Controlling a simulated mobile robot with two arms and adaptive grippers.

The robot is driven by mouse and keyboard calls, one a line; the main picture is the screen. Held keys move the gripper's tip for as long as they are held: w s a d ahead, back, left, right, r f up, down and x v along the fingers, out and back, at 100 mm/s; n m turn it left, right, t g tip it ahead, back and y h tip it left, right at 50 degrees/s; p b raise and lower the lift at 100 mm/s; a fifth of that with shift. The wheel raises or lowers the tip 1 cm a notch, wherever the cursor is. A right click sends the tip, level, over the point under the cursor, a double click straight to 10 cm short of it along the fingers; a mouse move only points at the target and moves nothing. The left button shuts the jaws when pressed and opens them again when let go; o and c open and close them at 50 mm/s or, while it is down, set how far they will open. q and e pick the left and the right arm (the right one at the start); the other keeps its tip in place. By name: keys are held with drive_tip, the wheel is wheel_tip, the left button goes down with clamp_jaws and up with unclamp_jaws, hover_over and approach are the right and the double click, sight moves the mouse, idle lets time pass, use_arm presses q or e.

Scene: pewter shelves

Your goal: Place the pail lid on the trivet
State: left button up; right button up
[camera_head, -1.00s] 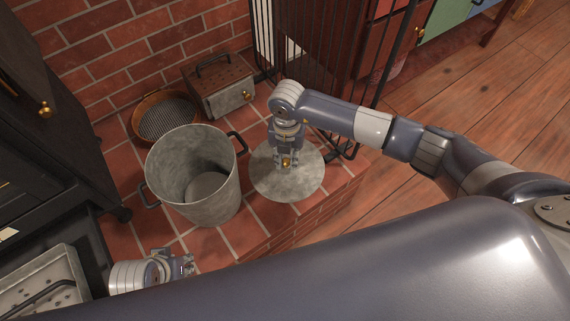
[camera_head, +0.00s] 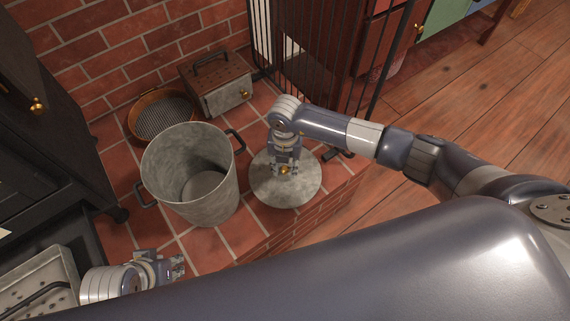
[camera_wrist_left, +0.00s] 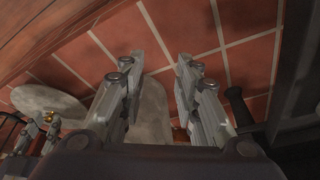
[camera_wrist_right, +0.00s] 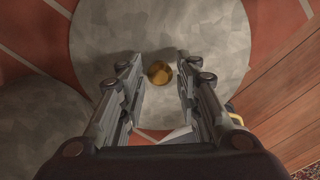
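The pail lid (camera_head: 300,194) is a mottled grey disc with a brass knob, lying flat on the brick hearth right of the pail. My right gripper (camera_head: 287,168) points down over its middle. In the right wrist view the open fingers (camera_wrist_right: 160,60) stand either side of the brass knob (camera_wrist_right: 160,73), with gaps visible. I cannot clearly make out the trivet; a dark bar (camera_head: 334,154) shows beside the lid's upper right edge. My left gripper (camera_head: 180,266) is open and empty below the pail; the left wrist view shows its parted fingers (camera_wrist_left: 155,62).
The grey pail (camera_head: 212,205) stands open with dark side handles. Behind it are a round copper-rimmed sieve (camera_head: 163,118) and a metal box (camera_head: 222,88). The black stove (camera_head: 50,190) is at left, a barred guard (camera_head: 310,50) at back right. Wooden floor lies right.

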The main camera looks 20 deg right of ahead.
sight(285, 168)
idle(0.3)
drive_tip(key=shift+r, duration=0.25)
use_arm(q)
drive_tip(key=shift+g, duration=0.3)
drive_tip(key=p+x, duration=0.1)
drive_tip(key=x, duration=0.2)
drive_tip(key=s+p+x, duration=0.1)
drive_tip(key=x, duration=0.2)
drive_tip(key=p+x, duration=0.1)
drive_tip(key=x, duration=0.2)
drive_tip(key=shift+d+f, duration=0.1)
drive_tip(key=shift+f, duration=0.45)
use_arm(e)
wheel_tip(285, 168, up, 12)
drive_tip(key=shift+f, duration=0.1)
